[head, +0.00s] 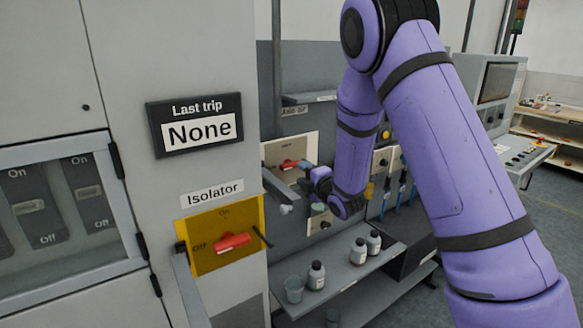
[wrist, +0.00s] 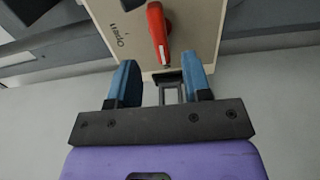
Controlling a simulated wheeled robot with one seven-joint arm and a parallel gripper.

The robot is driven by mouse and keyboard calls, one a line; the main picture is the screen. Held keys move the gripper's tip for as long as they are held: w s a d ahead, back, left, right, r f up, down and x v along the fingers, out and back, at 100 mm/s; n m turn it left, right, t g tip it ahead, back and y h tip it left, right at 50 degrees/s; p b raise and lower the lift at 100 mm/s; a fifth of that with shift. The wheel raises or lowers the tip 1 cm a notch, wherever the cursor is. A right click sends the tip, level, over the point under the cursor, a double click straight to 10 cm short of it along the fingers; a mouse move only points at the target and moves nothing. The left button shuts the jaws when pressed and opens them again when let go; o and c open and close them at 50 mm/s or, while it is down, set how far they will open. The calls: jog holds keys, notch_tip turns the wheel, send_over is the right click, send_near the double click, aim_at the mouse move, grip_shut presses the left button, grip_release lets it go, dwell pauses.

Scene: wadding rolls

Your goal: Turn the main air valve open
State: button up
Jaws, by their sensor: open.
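The main air valve appears to be the red lever handle (wrist: 157,32) on a beige plate (wrist: 199,22) in the wrist view. The lettering "Open" reads beside the handle. In the head view the red handle (head: 290,164) shows small on its beige plate (head: 306,146), beyond the isolator cabinet. My gripper (wrist: 161,74) is open and empty, with its blue fingers apart. The handle's near end lines up with the gap between the fingertips. I cannot tell whether they touch. In the head view my wrist is beside the plate, and the fingers are hard to make out.
A yellow isolator plate with a red switch (head: 232,242) is on the near cabinet, left of my arm. Below the valve, a shelf (head: 340,280) holds a cup (head: 294,289) and several small bottles (head: 316,275). A console (head: 497,90) stands at the right.

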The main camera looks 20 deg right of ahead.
aim_at(293, 167)
jog(key=x, duration=0.6)
jog(key=shift+w+a, duration=0.1)
jog(key=shift+w, duration=0.25)
jog(key=shift+c, duration=0.4)
grip_shut()
